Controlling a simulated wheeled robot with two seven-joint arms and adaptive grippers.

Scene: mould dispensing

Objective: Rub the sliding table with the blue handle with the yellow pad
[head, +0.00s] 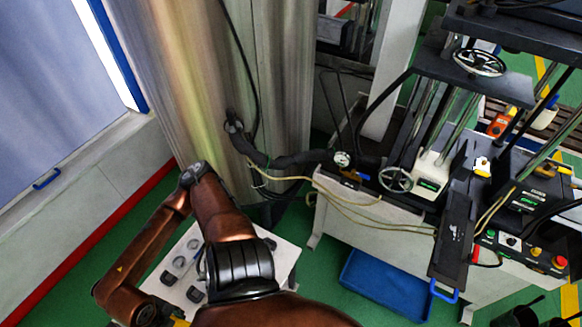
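The sliding table (456,225) is a long dark plate on the machine at right. It slopes down toward the front, and its blue handle (443,291) is at the lower end. A small yellow and white item (482,166) sits on the machine behind it; I cannot tell whether it is the yellow pad. A yellow patch (180,322) shows at the bottom edge beside my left arm, mostly cut off and unidentified. My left arm folds back over a white surface at lower left, its end leaving the picture. Neither gripper can be made out.
A blue tray (385,285) lies low in front of the machine. The white board (284,262) under my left arm carries several dark parts. Handwheels (396,179), hoses and a button panel (525,250) crowd the machine. Dark containers (520,318) stand at lower right.

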